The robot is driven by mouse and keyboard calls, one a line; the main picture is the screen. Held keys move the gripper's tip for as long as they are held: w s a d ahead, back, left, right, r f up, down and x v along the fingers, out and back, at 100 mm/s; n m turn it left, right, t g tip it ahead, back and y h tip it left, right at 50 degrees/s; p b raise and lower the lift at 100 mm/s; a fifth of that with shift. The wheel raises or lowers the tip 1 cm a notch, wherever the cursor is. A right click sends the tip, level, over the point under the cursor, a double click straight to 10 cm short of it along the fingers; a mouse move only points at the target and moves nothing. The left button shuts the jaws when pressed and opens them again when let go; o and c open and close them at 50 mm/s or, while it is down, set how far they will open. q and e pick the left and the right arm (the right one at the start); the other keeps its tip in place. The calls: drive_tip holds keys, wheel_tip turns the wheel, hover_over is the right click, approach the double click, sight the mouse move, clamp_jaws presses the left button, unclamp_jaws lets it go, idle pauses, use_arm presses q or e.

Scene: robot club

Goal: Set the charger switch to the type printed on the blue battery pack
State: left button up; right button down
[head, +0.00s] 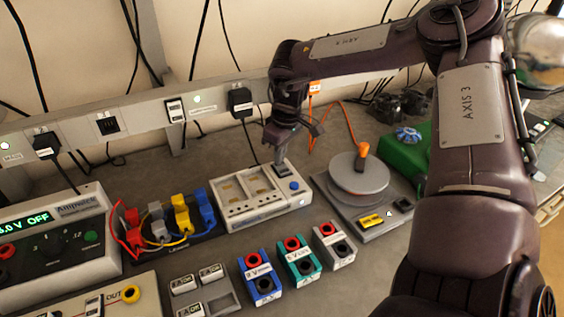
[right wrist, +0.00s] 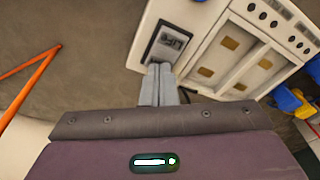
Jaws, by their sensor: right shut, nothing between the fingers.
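The white charger (head: 238,218) stands at the middle of the bench, with flat bays on top and a round blue button. Its dark switch (right wrist: 168,43) is at one corner in the right wrist view, with small lettering I cannot read surely. My right gripper (head: 281,163) is shut and empty, pointing down at that switch. In the right wrist view its fingertips (right wrist: 159,70) are at the switch's near edge; I cannot tell whether they touch. The blue battery pack (head: 260,280) stands in front of the charger; its white label is too small to read. My left gripper is out of view.
A green pack (head: 298,268) and a grey pack (head: 333,247) stand right of the blue one. A turntable device (head: 358,175) is right of the charger, coloured plugs (head: 182,214) left. A power supply (head: 60,245) is far left. Cables hang behind.

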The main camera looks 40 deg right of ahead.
drive_tip(key=shift+f, duration=0.3)
drive_tip(key=shift+r, duration=0.1)
drive_tip(key=shift+r+p, duration=1.5)
drive_tip(key=shift+r, duration=1.95)
